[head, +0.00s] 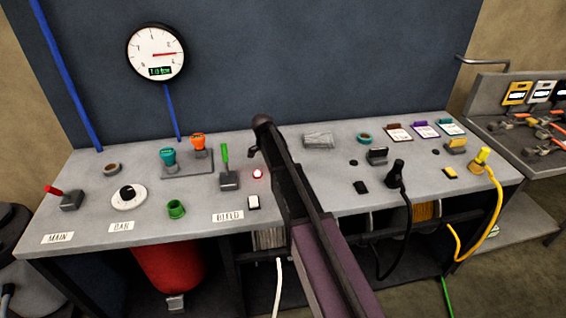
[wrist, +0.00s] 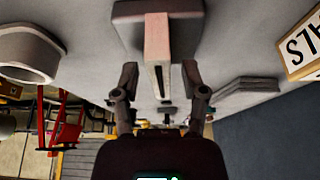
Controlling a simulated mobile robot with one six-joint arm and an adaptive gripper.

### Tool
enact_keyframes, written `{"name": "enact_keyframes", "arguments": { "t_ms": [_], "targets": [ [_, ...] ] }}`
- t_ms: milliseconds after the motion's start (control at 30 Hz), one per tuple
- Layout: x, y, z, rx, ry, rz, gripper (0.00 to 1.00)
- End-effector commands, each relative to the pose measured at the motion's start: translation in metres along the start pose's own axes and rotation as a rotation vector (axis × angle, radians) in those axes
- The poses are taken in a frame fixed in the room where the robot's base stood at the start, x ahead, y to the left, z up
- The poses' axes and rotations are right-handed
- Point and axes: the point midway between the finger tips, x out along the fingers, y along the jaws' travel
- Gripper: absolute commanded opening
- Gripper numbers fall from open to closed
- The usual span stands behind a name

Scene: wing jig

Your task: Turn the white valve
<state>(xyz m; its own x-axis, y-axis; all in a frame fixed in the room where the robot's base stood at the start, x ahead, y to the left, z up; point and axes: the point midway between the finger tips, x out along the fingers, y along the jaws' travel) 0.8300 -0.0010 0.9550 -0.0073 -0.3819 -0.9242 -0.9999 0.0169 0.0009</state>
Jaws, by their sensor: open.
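A pale, off-white valve handle (wrist: 158,45) on a grey block (wrist: 190,8) shows at the top middle of the wrist view; it looks like the white valve. My gripper (wrist: 159,75) is open, with one finger on each side of the handle's near end. Gaps show between the handle and both fingers, and nothing is gripped. In the head view my arm crosses the middle of the bench and I cannot make out the white valve, which seems hidden behind the arm.
On the grey bench (head: 325,182) a green-handled lever (head: 225,156) stands left of my arm, near a lit red button (head: 258,174) and a white switch (head: 253,202). A black-knobbed dial (head: 128,197) and red-handled lever (head: 67,198) are farther left. A gauge (head: 155,52) hangs behind.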

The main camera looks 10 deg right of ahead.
Motion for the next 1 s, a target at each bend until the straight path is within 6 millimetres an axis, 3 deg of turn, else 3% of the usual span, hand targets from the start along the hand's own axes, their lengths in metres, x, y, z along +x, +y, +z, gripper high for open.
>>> {"name": "enact_keyframes", "arguments": {
  "t_ms": [467,1000],
  "targets": [
    [-0.0002,0.0001,-0.0001,-0.062,0.001,-0.028,0.56],
    [-0.0001,0.0009,-0.0005,-0.388,0.001,-0.162,0.56]
  ]
}}
